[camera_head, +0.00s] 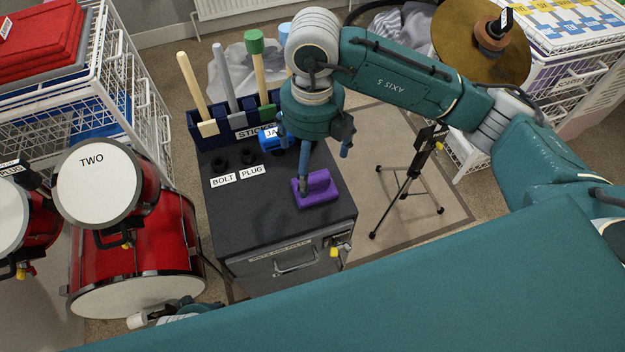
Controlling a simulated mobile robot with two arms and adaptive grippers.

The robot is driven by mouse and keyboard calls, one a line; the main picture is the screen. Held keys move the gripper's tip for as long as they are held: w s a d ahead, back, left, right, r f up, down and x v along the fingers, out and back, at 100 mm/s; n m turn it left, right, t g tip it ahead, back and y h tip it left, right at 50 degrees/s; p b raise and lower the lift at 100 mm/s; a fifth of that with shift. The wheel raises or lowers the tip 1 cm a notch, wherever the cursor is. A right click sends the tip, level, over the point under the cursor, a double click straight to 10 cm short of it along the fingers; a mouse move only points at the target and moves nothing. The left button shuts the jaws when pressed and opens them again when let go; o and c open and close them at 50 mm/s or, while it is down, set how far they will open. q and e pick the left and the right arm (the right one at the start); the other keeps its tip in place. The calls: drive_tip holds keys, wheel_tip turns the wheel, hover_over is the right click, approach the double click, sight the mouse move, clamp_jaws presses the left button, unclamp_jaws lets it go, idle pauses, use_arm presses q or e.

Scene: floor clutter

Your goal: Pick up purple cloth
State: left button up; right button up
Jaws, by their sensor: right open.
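The purple cloth (322,194) lies on the dark top of a cabinet (250,222), near its right edge. It looks like a flat piece with a raised ridge along its middle. My right gripper (324,170) reaches down from above with its fingers spread, and nothing is held. One fingertip is at the left part of the cloth and overlaps it in the picture; I cannot tell if they touch. The other finger is higher, to the right of the cloth.
Blue holders (215,133) with upright sticks stand along the cabinet's back. Black rings lie above the "BOLT" (223,181) and "PLUG" labels. Red drums (140,260) stand left, a tripod (407,190) right. White wire racks (120,90) flank the area.

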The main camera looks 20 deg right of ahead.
sight(315, 180)
drive_tip(key=f, duration=0.6)
drive_tip(key=shift+w+d+b, duration=0.1)
drive_tip(key=shift+d+b, duration=0.3)
drive_tip(key=f, duration=0.4)
drive_tip(key=shift+w+d+f+b, duration=0.1)
drive_tip(key=shift+d+f+b, duration=0.1)
drive_tip(key=shift+f+b, duration=0.1)
use_arm(q)
drive_tip(key=r, duration=0.2)
drive_tip(key=w+r, duration=0.1)
drive_tip(key=r, duration=0.2)
drive_tip(key=shift+w, duration=0.15)
use_arm(e)
drive_tip(key=c, duration=1.2)
